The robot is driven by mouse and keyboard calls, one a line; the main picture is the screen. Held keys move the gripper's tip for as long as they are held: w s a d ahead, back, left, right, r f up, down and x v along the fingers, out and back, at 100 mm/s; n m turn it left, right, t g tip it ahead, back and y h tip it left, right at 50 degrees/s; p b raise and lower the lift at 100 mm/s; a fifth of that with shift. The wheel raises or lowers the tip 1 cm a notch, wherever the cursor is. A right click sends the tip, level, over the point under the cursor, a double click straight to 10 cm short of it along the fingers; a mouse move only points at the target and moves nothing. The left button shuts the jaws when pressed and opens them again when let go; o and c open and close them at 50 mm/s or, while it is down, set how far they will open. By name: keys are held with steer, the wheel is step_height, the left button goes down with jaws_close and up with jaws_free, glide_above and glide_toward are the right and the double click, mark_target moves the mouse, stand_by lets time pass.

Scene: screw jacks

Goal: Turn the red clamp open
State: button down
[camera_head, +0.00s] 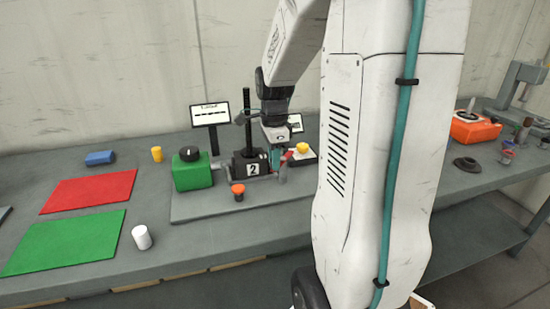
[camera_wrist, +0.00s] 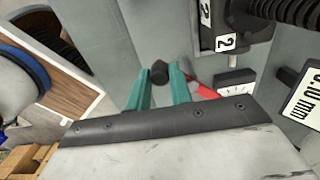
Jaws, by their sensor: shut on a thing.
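The red clamp (camera_wrist: 204,88) shows in the wrist view as a red lever running from beside my right teal finger toward the lower right. My gripper (camera_wrist: 160,77) has its teal fingers on either side of a dark round knob (camera_wrist: 160,70), which appears to be the clamp's end; the join is hidden. In the head view a bit of the red lever (camera_head: 288,156) shows beside my gripper (camera_head: 280,170). The clamp is on the right of the black screw jack (camera_head: 252,166) labelled 2, which also shows in the wrist view (camera_wrist: 238,30).
A green box with a black knob (camera_head: 193,172) and an orange-topped button (camera_head: 238,191) stand left of the jack. A display (camera_head: 209,115) rises behind. Red (camera_head: 90,191) and green (camera_head: 66,242) mats and a white cylinder (camera_head: 142,237) lie farther left. Bench between them is clear.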

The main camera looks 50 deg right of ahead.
steer(key=shift+w, duration=0.1)
steer(key=c, duration=1.3)
jaws_free()
steer(key=shift+o, duration=0.2)
step_height(320, 180, up, 8)
steer(key=shift+f, duration=0.1)
steer(key=shift+n, duration=0.5)
steer(key=s+a+n, duration=0.8)
steer(key=a+n, duration=0.3)
steer(key=s+a+r+n+t, duration=0.1)
steer(key=s+a+n, duration=0.7)
steer(key=a+n, duration=0.4)
steer(key=shift+s+a, duration=0.2)
